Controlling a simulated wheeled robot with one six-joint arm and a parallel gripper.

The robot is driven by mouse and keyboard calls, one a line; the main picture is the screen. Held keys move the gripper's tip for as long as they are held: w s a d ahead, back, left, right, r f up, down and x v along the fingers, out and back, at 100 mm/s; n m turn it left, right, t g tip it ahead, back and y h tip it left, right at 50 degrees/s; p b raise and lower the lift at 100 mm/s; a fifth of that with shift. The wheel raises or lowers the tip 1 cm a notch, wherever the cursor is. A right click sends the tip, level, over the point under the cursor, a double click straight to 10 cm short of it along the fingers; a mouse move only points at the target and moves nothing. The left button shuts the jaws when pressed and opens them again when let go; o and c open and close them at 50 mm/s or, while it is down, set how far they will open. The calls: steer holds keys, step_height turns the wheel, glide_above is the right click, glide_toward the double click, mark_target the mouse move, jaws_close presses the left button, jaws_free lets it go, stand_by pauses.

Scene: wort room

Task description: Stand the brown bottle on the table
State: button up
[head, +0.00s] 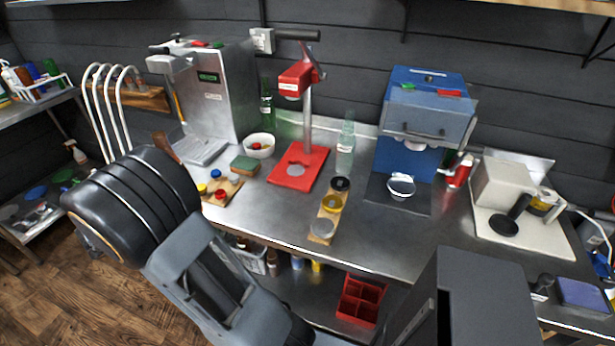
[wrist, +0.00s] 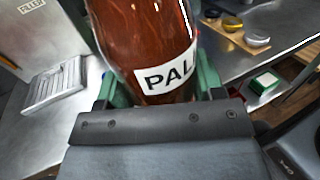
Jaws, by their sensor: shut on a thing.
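The brown bottle (wrist: 145,40) is glossy, with a white label reading "PAL", in the wrist view. My gripper (wrist: 157,82) is shut on it, with a green finger on each side of the labelled part. In the head view my arm hides the gripper; a brown piece, likely the bottle's end (head: 165,147), shows tilted beside the arm. The bottle's other end is out of view, and I cannot tell whether it touches anything. The steel table (head: 270,218) lies beyond my arm, below the wall.
A board with coloured caps (head: 232,187), a green sponge block (head: 245,166), a white bowl (head: 260,152), a red capper (head: 305,178) and a cap strip (head: 326,222) stand on the table. Clear green bottles (head: 346,150) stand behind. Bare steel lies between the boards.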

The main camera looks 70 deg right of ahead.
steer(key=s+d+r+m+g+y, duration=0.2)
steer(key=s+d+r+m+g, duration=0.15)
steer(key=s, duration=0.25)
steer(key=shift+n+g, duration=0.25)
steer(key=s+d+f, duration=0.2)
steer(key=d+f, duration=0.1)
steer(key=s+d+f, duration=0.3)
steer(key=f, duration=0.1)
steer(key=s+d+f, duration=0.2)
steer(key=d+f, duration=0.2)
steer(key=shift+s+d+f, duration=0.1)
steer(key=shift+s, duration=0.3)
steer(key=shift+f, duration=0.5)
steer(key=shift+f, duration=0.15)
steer(key=o, duration=1.3)
